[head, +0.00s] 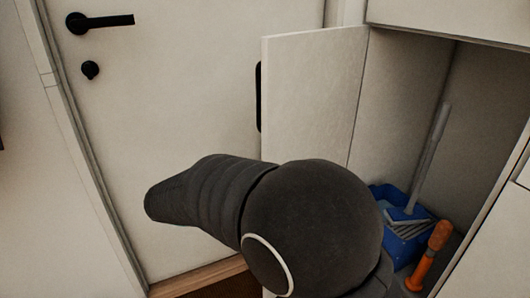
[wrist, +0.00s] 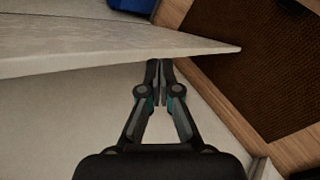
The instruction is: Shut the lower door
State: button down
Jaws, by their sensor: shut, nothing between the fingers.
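The lower door (head: 312,85) is a pale panel standing swung open at the left side of the cabinet opening in the head view. A dark handle (head: 259,97) shows at its left edge. In the wrist view the door (wrist: 90,45) runs across the upper left as a slab, its corner pointing right. My gripper (wrist: 160,65) is shut and empty, its fingertips close beside the door's lower edge in the picture. I cannot tell whether they touch it.
The open cabinet holds a blue bucket (head: 405,240) with a grey-handled brush and an orange-handled tool (head: 430,255). A white room door (head: 180,120) with a black lever stands behind on the left. A brown mat (wrist: 250,60) with wooden borders shows in the wrist view.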

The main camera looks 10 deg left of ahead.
aim_at(264, 153)
jog(key=w+a+r+t+h, duration=0.2)
jog(key=w+a+r+t, duration=0.25)
jog(key=a, duration=0.35)
notch_tip(264, 153, up, 10)
jog(key=m+t+h, duration=0.2)
jog(key=m+t, duration=0.1)
jog(key=m, duration=0.1)
jog(key=shift+g+h, duration=0.3)
jog(key=shift+g, duration=0.05)
jog(key=shift+w+d, duration=1.1)
jog(key=shift+d, duration=0.6)
jog(key=shift+w+d, duration=1.05)
jog(key=shift+d, duration=0.7)
jog(key=shift+w+d, duration=1.1)
jog(key=shift+d, duration=0.6)
jog(key=shift+f, duration=0.1)
